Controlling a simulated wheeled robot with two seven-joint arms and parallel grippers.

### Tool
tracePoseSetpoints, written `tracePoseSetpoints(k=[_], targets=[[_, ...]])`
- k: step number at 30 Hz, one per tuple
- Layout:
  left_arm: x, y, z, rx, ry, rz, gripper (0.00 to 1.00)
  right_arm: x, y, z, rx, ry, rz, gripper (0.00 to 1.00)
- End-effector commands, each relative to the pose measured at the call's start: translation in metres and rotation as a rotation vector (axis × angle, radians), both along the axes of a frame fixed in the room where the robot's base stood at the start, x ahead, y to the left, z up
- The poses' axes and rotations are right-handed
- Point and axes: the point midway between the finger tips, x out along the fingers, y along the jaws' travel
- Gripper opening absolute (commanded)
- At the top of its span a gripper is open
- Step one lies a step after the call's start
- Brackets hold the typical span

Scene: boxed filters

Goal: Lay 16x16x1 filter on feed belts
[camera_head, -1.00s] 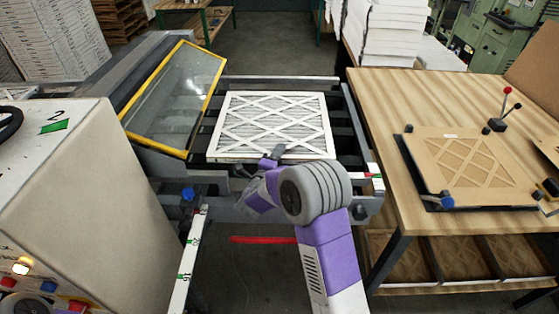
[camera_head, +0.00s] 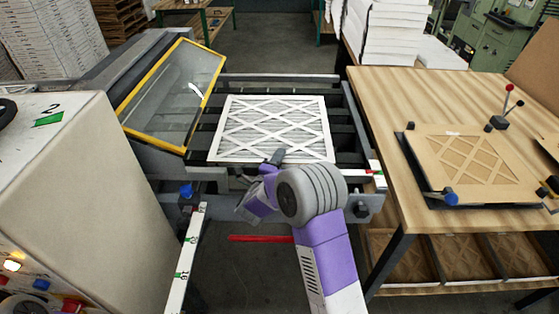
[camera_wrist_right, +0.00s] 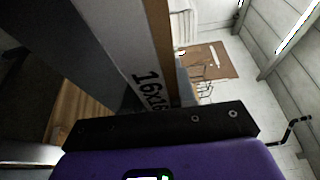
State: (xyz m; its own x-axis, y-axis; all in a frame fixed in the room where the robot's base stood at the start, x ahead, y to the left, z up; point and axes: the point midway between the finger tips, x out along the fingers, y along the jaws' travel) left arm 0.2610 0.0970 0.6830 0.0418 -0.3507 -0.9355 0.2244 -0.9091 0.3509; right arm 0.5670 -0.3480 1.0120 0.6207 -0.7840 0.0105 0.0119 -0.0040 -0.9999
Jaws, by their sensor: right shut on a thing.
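The white filter (camera_head: 273,128) with a lattice face lies over the dark feed belts (camera_head: 345,140) in the head view. It looks nearly flat; whether its whole underside touches the belts cannot be told. My right gripper (camera_head: 275,160) is shut on the filter's near edge. In the right wrist view the filter's side (camera_wrist_right: 140,80) shows close up with the print "16x16", and the black gripper body (camera_wrist_right: 160,128) is against it. The fingertips are mostly hidden. My left gripper is not in view.
A yellow-framed clear guard (camera_head: 175,95) stands tilted open left of the belts. A machine cabinet (camera_head: 85,190) is at the near left. A wooden table (camera_head: 385,95) with a lattice-board fixture (camera_head: 465,165) is at the right. A ruled rail (camera_head: 190,255) runs toward me.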

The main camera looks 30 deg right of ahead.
Motion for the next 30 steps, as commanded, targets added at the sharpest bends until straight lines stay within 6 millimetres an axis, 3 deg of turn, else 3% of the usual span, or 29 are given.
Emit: tracePoseSetpoints(k=[3,4,6,16,23,30], targets=[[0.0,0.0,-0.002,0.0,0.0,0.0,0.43,-0.001,0.001,-0.005,0.006,0.009,0.001,0.0],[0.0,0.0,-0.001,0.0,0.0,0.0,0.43,-0.001,0.001,-0.006,0.007,0.012,0.002,0.27],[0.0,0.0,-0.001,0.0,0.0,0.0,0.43,-0.001,0.001,-0.007,0.008,0.014,0.002,0.36],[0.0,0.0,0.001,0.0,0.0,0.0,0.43,-0.002,0.001,-0.009,0.012,0.022,0.002,0.36],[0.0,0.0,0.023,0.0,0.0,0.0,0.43,-0.002,0.001,0.007,0.012,0.021,0.001,0.36],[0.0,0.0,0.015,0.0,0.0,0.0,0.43,-0.039,0.051,0.005,0.008,0.014,0.007,0.36]])
